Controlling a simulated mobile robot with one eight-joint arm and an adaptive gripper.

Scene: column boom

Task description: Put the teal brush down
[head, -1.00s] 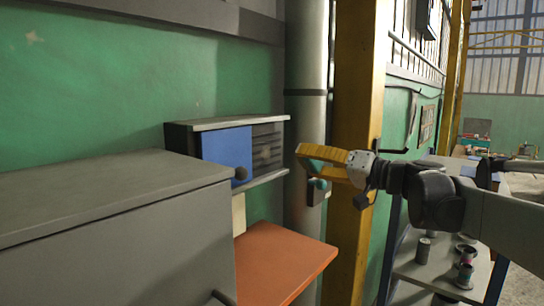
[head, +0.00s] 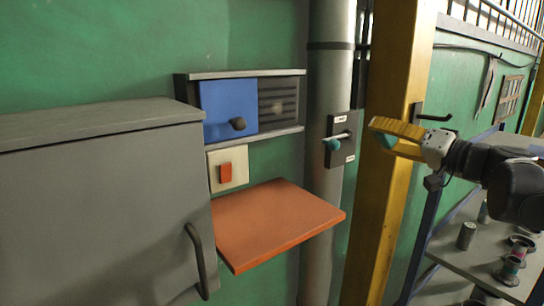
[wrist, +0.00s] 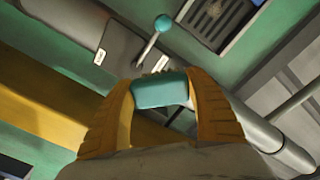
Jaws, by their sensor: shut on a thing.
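My gripper (head: 396,138) has yellow fingers and is shut on the teal brush. In the wrist view the teal brush (wrist: 160,90) is a block held between the two fingertips, with a bristly edge on its far side. In the head view only a little teal of the brush (head: 388,141) shows between the fingers. The gripper is in the air in front of the yellow column, right of a lever panel and above the level of an orange shelf (head: 270,222). Nothing is seen under the brush in the wrist view.
A lever with a teal knob (head: 331,144) sits on a dark panel on the grey pipe (head: 326,195). A blue sliding door (head: 226,107), a red switch (head: 226,172) and a grey cabinet (head: 95,210) are left. Cans (head: 466,235) stand on a rack at right. The orange shelf looks bare.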

